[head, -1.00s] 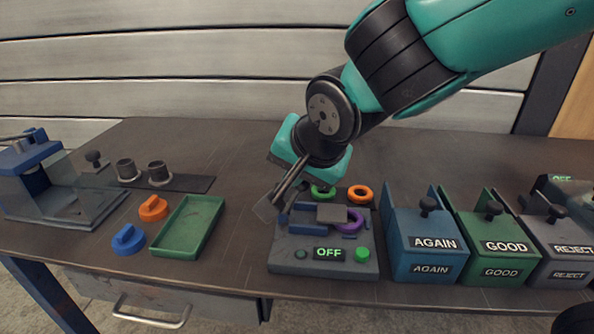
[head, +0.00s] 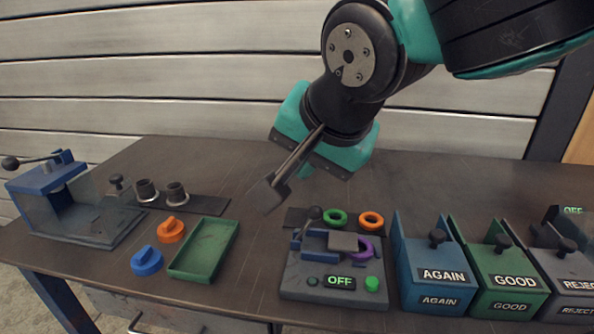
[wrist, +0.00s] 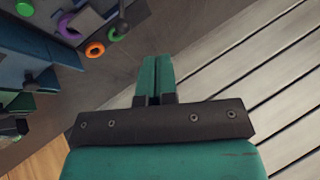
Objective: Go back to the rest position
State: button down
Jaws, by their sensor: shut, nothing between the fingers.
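My gripper (head: 268,196) hangs above the table behind and left of the grey test station, shut and empty. In the wrist view its two teal fingers (wrist: 152,78) lie together with nothing between them. The test station (head: 333,290) has a display reading OFF, a green button, a lever and a purple ring (head: 364,246) partly hidden by a grey block. My gripper is apart from it and touches nothing that I can see.
A green ring (head: 335,217) and an orange ring (head: 371,219) lie behind the station. AGAIN (head: 440,290), GOOD (head: 510,292) and REJECT (head: 574,291) bins stand at right. A green tray (head: 203,252), orange and blue caps, two flanged pipes and a blue press (head: 47,180) are at left.

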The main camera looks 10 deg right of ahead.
jog(key=shift+s+r, duration=0.15)
jog(key=shift+r, duration=0.05)
jog(key=shift+d, duration=0.1)
jog(key=s+d+r+n+g+y+p, duration=0.1)
jog(key=s+d+n+g+p, duration=0.2)
jog(key=s+n+p, duration=0.2)
jog(key=s+d+r+n+g+y+p, duration=0.1)
jog(key=s+d+n+g+p, duration=0.2)
jog(key=s+n, duration=0.4)
jog(key=shift+s+n+g+p, duration=0.25)
jog(key=shift+n+g+p, duration=0.3)
jog(key=shift+p, duration=0.4)
